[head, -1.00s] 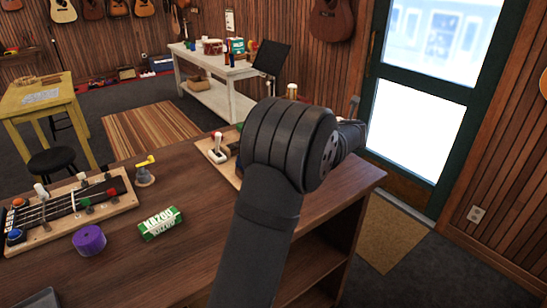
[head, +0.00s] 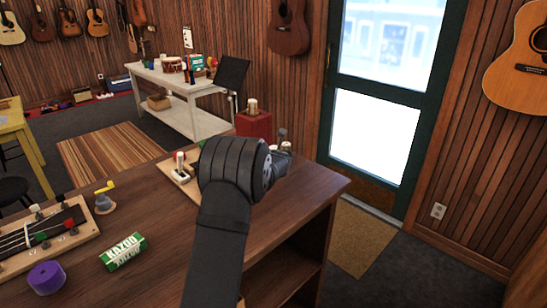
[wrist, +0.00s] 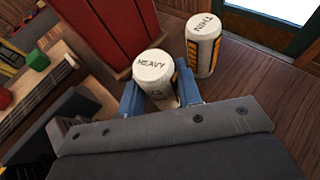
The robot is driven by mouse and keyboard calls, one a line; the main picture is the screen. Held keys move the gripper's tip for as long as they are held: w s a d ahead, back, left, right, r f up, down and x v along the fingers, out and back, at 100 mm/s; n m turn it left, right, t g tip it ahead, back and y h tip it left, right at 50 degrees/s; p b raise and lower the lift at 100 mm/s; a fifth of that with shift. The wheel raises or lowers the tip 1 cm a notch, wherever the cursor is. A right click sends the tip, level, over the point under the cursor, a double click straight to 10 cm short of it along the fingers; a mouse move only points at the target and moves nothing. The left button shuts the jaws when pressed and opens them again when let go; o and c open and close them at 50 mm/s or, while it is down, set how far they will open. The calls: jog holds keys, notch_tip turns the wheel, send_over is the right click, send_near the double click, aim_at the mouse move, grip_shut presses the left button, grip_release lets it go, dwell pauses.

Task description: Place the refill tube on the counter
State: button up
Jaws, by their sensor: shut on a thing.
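A white-capped tube marked HEAVY (wrist: 152,65) sits between the blue fingers of my gripper (wrist: 160,85) in the wrist view. The gripper is shut on it. A second white-capped tube marked THIN (wrist: 204,45) stands upright to its right, close but apart, on the brown wooden counter (wrist: 240,72). I cannot tell whether the held tube touches the counter. In the head view my arm hides most of the gripper and the held tube at the right end of the counter (head: 165,230).
A red box (head: 254,125) stands at the counter's far side, also close left of the held tube in the wrist view (wrist: 105,40). A wooden board with levers (head: 178,172) lies left of my arm. A kazoo box (head: 122,251) and purple roll (head: 46,278) are further left.

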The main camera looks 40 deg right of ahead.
jog(key=shift+f, duration=0.35)
jog(key=shift+f, duration=0.2)
jog(key=o, duration=1)
jog(key=shift+c, duration=0.2)
jog(key=shift+r, duration=0.2)
jog(key=shift+s+a+r, duration=0.15)
jog(key=shift+s+a, duration=0.05)
jog(key=shift+s, duration=0.05)
jog(key=v, duration=1.1)
jog(key=shift+s+a, duration=0.15)
